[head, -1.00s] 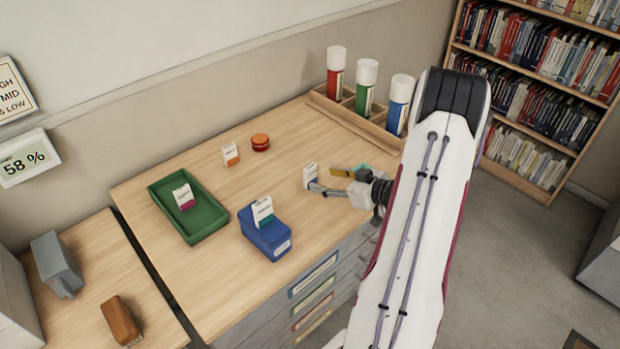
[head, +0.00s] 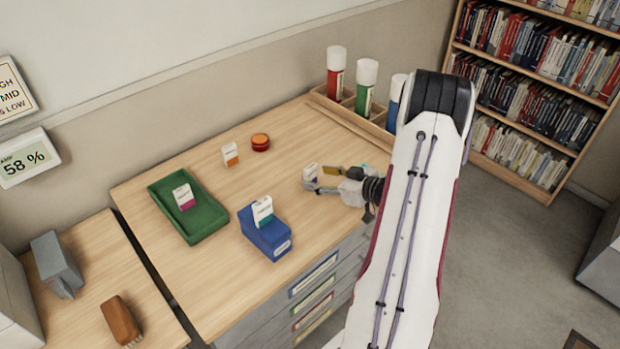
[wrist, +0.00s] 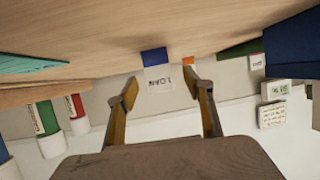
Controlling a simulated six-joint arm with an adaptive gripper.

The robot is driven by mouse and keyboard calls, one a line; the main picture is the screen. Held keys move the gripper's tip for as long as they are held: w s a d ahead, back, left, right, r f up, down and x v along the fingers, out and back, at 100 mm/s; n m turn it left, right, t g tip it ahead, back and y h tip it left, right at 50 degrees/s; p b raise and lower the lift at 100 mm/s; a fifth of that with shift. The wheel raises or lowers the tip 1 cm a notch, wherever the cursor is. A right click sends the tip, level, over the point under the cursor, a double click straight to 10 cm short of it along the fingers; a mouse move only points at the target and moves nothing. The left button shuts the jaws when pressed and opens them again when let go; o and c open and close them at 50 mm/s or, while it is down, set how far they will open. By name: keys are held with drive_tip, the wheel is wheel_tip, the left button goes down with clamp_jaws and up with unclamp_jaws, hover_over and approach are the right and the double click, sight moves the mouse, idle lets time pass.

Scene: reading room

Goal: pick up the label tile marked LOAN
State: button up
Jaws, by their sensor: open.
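The LOAN tile (head: 309,171) is a small white upright tile with a blue band at its base, standing on the desk in the head view. In the wrist view, which is upside down, the blue band (wrist: 154,57) and the lettering LOAN show ahead between the fingers. My gripper (head: 318,179) is open at the tile's right side, its fingertips close to the tile. In the wrist view my gripper (wrist: 163,84) has both fingers apart and nothing held. Contact between fingers and tile cannot be told.
A blue box (head: 268,240) holding a teal-banded tile and a green tray (head: 203,221) with a magenta-banded tile stand left. A wooden rack (head: 350,122) holds capped tubes at the back.

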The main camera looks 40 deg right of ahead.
sight(313, 173)
drive_tip(key=shift+r+x, duration=0.15)
drive_tip(key=shift+x, duration=1.1)
drive_tip(key=shift+r+x, duration=0.1)
drive_tip(key=shift+x, duration=1.2)
drive_tip(key=shift+w+d, duration=0.1)
drive_tip(key=shift+d, duration=0.1)
drive_tip(key=c, duration=1.2)
